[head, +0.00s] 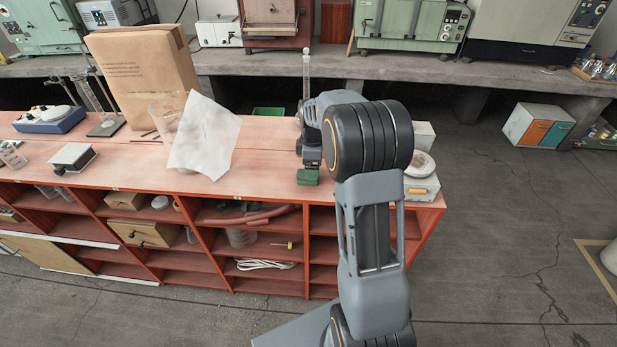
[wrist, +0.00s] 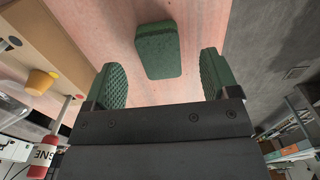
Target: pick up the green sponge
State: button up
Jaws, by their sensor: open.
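The green sponge (wrist: 158,50) is a rounded block lying on the reddish bench top in the wrist view. In the head view the sponge (head: 307,177) shows at the bench's front edge, just below my gripper (head: 311,160). In the wrist view my gripper (wrist: 162,80) is open, with one green-padded finger on each side and nothing between them. The sponge appears beyond the fingertips, roughly centred in the gap and apart from both fingers. My arm covers part of the bench to the right in the head view.
A white device (head: 421,187) is at the right end. Bench top between sheet and sponge is clear.

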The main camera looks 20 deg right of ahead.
jog(key=shift+f, duration=2.25)
jog(key=shift+c, duration=0.2)
jog(key=c, duration=1)
jog(key=shift+o, duration=0.2)
jog(key=shift+r, duration=0.1)
jog(key=shift+d+r, duration=0.1)
jog(key=shift+r, duration=0.5)
jog(key=s+a+r+b, duration=0.1)
jog(key=s+a+r, duration=0.6)
jog(key=a+r, duration=0.4)
jog(key=shift+s+a+r, duration=0.3)
jog(key=shift+a, duration=0.15)
